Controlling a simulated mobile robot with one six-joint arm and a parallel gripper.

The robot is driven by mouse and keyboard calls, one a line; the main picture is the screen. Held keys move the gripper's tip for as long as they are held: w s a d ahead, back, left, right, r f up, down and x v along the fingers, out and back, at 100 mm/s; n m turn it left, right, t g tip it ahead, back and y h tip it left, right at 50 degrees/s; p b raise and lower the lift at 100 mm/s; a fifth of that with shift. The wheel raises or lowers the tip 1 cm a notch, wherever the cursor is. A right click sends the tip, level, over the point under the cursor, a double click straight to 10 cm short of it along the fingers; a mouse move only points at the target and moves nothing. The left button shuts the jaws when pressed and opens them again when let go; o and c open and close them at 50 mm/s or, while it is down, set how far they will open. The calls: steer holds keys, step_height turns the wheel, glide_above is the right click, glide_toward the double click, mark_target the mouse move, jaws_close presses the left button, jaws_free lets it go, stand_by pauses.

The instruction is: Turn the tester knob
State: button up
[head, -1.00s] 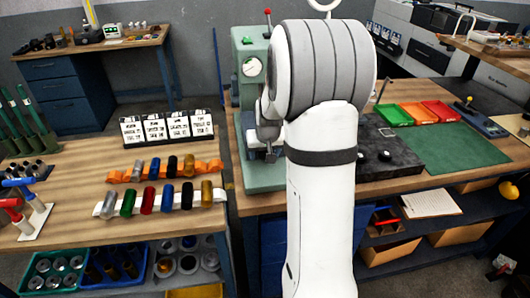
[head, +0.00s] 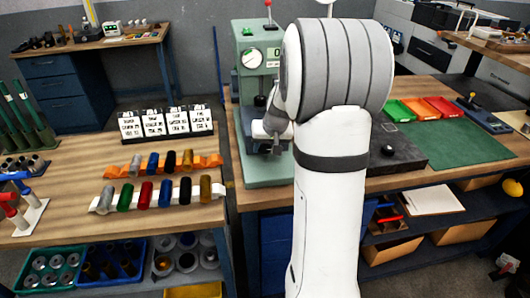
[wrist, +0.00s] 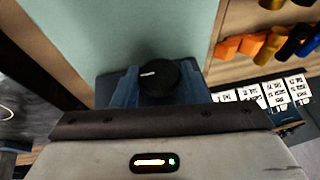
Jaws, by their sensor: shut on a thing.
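The tester is a pale green machine (head: 246,36) in the head view, with a round white dial (head: 252,58), a small display (head: 274,53) and a red-tipped lever on top. The tester knob (wrist: 162,77) shows in the wrist view as a round black cap with a short white mark, tilted slightly from level in the picture. My gripper (wrist: 158,88) is shut on the knob, with a blue finger at each side of it. In the head view my gripper (head: 273,145) is low at the tester's front, and my arm hides part of the tester's right side.
A bench on the left holds colored cylinders on an orange rack (head: 205,161) and a white rack (head: 217,190), with white cards (head: 165,123) behind. Right of my arm are a dark plate (head: 408,152), colored trays (head: 423,108) and a green mat (head: 470,142).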

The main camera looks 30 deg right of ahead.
steer(key=y+b, duration=0.1)
steer(key=b, duration=0.1)
steer(key=shift+d+f+b, duration=0.1)
steer(key=shift+f+b, duration=0.2)
steer(key=shift+b, duration=0.1)
steer(key=shift+r, duration=0.2)
steer(key=o, duration=0.9)
steer(key=shift+r, duration=0.1)
steer(key=shift+v, duration=3.9)
steer(key=shift+s+d, duration=0.15)
